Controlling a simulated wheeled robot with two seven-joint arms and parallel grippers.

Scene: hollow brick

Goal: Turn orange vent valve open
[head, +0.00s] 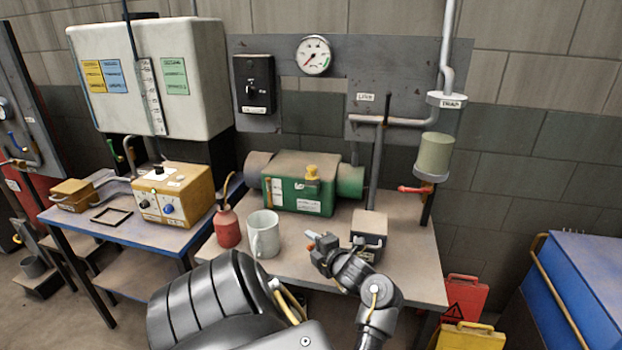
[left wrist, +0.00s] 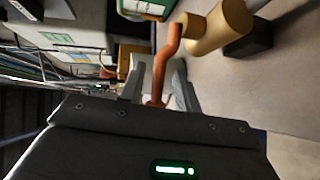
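The orange vent valve lever (left wrist: 165,60) is a bent orange handle in the left wrist view. It stands beside a tan cylindrical body (left wrist: 220,25), and its lower end lies between my fingers. My left gripper (left wrist: 158,88) has one grey finger on each side of it, with narrow gaps showing, so it looks open around the lever. In the head view my left gripper (head: 318,248) is low over the bench, with a small orange tip (head: 309,245) showing beside it. The gripper hides most of the valve there. My right gripper is not in view.
A grey mug (head: 264,234) and a red oil can (head: 227,228) stand left of my gripper. The green pump (head: 300,190) is behind, a grey block (head: 370,226) to the right. A red-orange lever (head: 413,189) sits under the trap (head: 434,155).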

